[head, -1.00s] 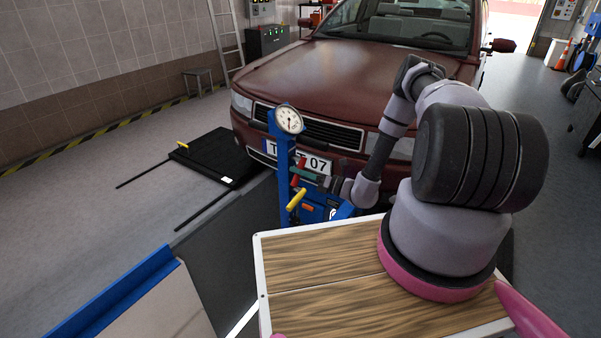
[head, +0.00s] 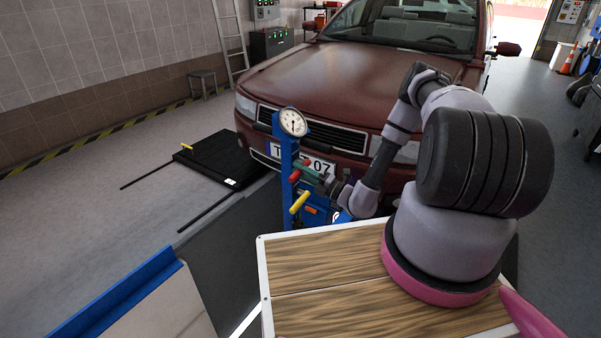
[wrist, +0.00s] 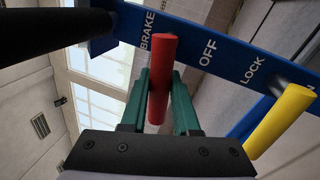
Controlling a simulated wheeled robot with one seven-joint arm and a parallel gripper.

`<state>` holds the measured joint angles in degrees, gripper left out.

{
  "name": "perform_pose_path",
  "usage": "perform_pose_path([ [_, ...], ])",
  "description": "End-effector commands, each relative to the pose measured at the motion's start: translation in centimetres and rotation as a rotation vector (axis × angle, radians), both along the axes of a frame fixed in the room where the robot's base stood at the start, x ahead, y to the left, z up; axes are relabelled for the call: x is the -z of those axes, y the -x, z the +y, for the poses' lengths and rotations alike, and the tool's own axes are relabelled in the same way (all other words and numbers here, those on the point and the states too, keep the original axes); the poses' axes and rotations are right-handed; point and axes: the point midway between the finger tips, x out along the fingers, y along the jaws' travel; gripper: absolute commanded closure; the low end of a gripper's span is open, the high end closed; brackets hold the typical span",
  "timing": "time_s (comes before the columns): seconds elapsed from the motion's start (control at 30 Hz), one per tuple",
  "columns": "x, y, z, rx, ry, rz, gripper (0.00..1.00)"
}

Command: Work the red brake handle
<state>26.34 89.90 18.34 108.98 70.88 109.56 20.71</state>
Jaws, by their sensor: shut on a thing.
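The red brake handle (wrist: 160,80) is a red cylinder on the blue panel (wrist: 205,45), which is lettered BRAKE, OFF and LOCK. In the wrist view it stands between the BRAKE and OFF words. My gripper (wrist: 163,95) is shut on it, with a green finger on each side. In the head view the red handle (head: 296,175) shows small and tilted on the blue jack post (head: 286,165), with my gripper (head: 306,168) at it from the right. The finger contact is partly hidden there.
A yellow handle (wrist: 282,120) stands near LOCK, right of my gripper; it also shows below the red handle in the head view (head: 299,203). A round gauge (head: 293,122) tops the post. The dark red car (head: 350,80) is close behind. A black platform (head: 215,158) lies left.

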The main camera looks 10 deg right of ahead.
Motion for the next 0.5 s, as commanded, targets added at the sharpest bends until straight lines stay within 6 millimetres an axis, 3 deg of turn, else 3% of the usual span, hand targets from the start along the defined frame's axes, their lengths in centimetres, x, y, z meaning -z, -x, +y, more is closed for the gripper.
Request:
perform_pose_path([
  [0.5,-0.04,0.02,-0.14,0.002,-0.021,0.023,1.00],
])
